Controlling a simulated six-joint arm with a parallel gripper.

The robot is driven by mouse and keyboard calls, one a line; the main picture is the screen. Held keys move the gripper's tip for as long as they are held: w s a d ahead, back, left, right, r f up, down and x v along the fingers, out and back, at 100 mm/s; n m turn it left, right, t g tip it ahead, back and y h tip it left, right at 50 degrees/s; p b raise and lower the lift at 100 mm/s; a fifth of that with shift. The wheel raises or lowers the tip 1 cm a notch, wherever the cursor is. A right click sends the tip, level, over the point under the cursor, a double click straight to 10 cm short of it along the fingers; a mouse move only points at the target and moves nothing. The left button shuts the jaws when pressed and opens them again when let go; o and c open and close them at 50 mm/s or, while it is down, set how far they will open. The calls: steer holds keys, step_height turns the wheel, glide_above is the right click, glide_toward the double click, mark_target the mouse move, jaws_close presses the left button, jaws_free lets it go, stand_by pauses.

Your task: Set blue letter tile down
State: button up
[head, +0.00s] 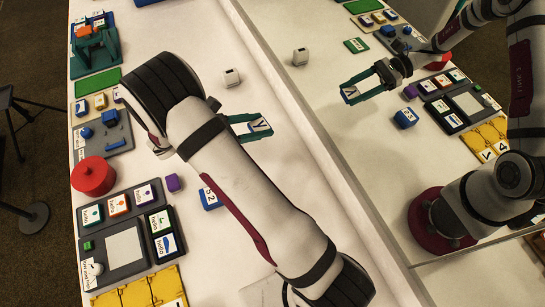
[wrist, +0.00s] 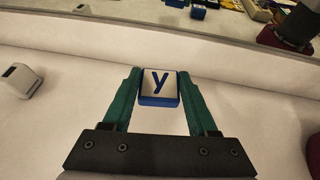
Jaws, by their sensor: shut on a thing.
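The blue letter tile (wrist: 158,84) has a white face with a blue "y" and shows its face to the wrist camera. My gripper (wrist: 160,90) has its two green fingers closed on the tile's left and right sides, near their tips. I cannot tell how far the tile is from the table top.
A small white block (head: 231,77) stands on the table, also at left in the wrist view (wrist: 20,80). A blue block (head: 209,198) lies beside my arm. A red round canister (head: 93,176) and button panels line the left edge. A mirror (head: 325,85) bounds the right.

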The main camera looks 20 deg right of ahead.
steer(key=m+g, duration=0.1)
steer(key=g, duration=0.1)
glide_above(278, 177)
steer(key=f, duration=0.6)
steer(key=s+f, duration=0.1)
steer(key=f, duration=0.2)
steer(key=shift+a, duration=0.3)
steer(key=shift+f, duration=0.15)
steer(key=o, duration=1.3)
